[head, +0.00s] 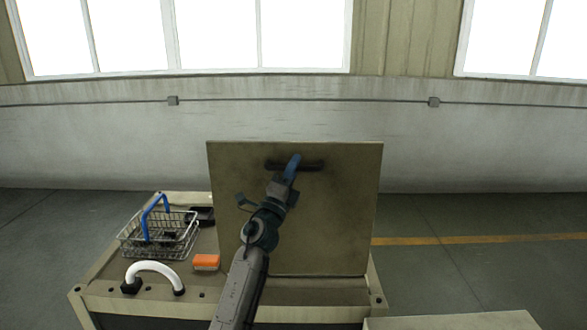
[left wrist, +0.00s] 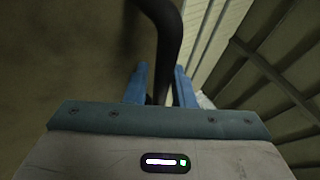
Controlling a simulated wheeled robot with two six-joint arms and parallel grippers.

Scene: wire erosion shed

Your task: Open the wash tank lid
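The wash tank lid (head: 335,225), a broad drab olive panel, stands upright at the back of the tank bench. A dark bar handle (head: 312,166) is on its face near the top edge. My left gripper (head: 293,165) is at this handle, with its blue fingers overlapping the bar. In the left wrist view the dark handle (left wrist: 163,35) runs between the two blue fingers (left wrist: 160,75). A light gap shows beside the right finger, and I cannot tell whether both fingers press on the bar. My right gripper is not in view.
Left of the lid on the bench top (head: 110,293) are a wire basket (head: 160,240) with a blue handle, a dark tray (head: 203,215), an orange block (head: 206,262) and a white curved handle (head: 154,266). A pale surface (head: 450,322) shows at the bottom right.

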